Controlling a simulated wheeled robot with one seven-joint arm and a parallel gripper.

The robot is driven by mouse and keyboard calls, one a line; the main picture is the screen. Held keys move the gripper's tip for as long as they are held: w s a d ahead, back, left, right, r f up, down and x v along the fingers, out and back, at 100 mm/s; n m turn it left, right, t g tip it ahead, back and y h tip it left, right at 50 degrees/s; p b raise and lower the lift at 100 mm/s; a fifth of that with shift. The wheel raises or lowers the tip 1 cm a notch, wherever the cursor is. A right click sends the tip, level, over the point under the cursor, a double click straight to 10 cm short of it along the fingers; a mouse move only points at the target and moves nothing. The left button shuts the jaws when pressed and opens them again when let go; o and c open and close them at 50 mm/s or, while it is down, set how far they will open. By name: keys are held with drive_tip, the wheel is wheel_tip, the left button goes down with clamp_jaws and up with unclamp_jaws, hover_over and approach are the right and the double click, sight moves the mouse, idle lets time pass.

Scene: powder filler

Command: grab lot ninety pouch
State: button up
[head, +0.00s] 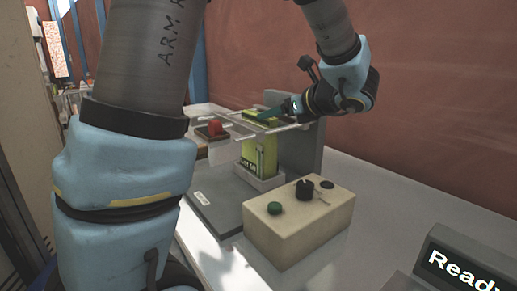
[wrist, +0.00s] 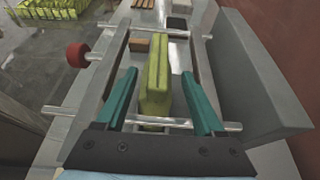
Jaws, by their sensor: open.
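The yellow-green pouch (head: 262,152) stands upright in a pale holder (head: 262,178) under the filler's rails, with dark print partly readable as a lot label. In the wrist view the pouch (wrist: 156,80) stands between the two teal fingers of my gripper (wrist: 160,100). My gripper is open, with a gap on both sides of the pouch. The pouch's lower part is hidden in the holder.
Clear rods (wrist: 185,123) cross near the fingers, and a red knob (wrist: 77,55) sits at the left. A grey upright panel (wrist: 250,75) stands close on the right. A beige control box (head: 298,222) with knobs stands in front. A "Ready" display (head: 465,265) is at lower right.

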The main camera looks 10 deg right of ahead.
drive_tip(key=shift+x, duration=0.9)
drive_tip(key=x, duration=0.1)
drive_tip(key=p+x, duration=0.1)
drive_tip(key=x, duration=0.1)
drive_tip(key=p+x, duration=0.1)
drive_tip(key=x, duration=0.1)
drive_tip(key=shift+a+r, duration=0.15)
drive_tip(key=shift+r, duration=0.2)
drive_tip(key=shift+w+a+f, duration=0.1)
drive_tip(key=shift+w+f, duration=0.1)
clamp_jaws()
